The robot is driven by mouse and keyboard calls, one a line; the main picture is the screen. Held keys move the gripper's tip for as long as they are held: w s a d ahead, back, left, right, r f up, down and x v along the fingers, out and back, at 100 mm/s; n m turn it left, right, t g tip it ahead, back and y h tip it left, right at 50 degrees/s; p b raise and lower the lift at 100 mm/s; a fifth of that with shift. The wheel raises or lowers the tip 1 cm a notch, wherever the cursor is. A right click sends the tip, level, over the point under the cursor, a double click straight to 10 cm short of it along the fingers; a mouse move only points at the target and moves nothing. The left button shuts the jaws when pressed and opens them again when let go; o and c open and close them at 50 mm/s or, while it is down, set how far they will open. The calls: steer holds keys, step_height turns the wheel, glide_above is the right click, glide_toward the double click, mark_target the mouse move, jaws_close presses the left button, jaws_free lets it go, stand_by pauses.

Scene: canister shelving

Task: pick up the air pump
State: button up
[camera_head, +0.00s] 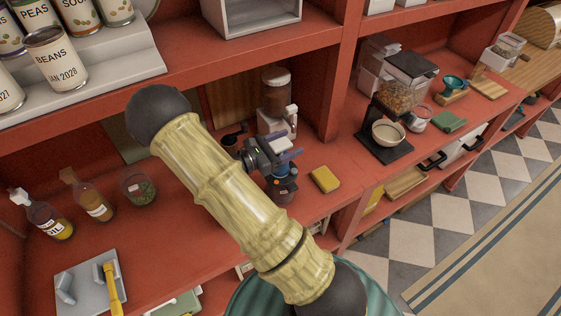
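My gripper (290,158) shows in the middle of the head view, past my bamboo-patterned arm link, low over the red shelf. Its blue-violet fingers look spread apart, and a small whitish thing shows between or behind them. Just below the fingers is a small dark-blue and black thing with orange parts (283,187). I cannot tell for sure whether it is the air pump or part of my wrist. Nothing else in view is clearly an air pump. My arm hides part of the shelf, and contact at the fingertips cannot be made out.
A grinder with a brown hopper (276,92) stands behind the gripper. A yellow sponge-like block (325,179) lies to the right. Bottles (95,205), a jar (138,187) and a grey tray (88,284) are at left. A dispenser (405,85) is beyond the upright divider. Cans stand above.

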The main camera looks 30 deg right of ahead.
jaws_close()
steer(key=shift+r, duration=0.15)
step_height(320, 180, up, 10)
steer(key=b, duration=0.2)
steer(key=shift+b, duration=0.3)
stand_by(0.5)
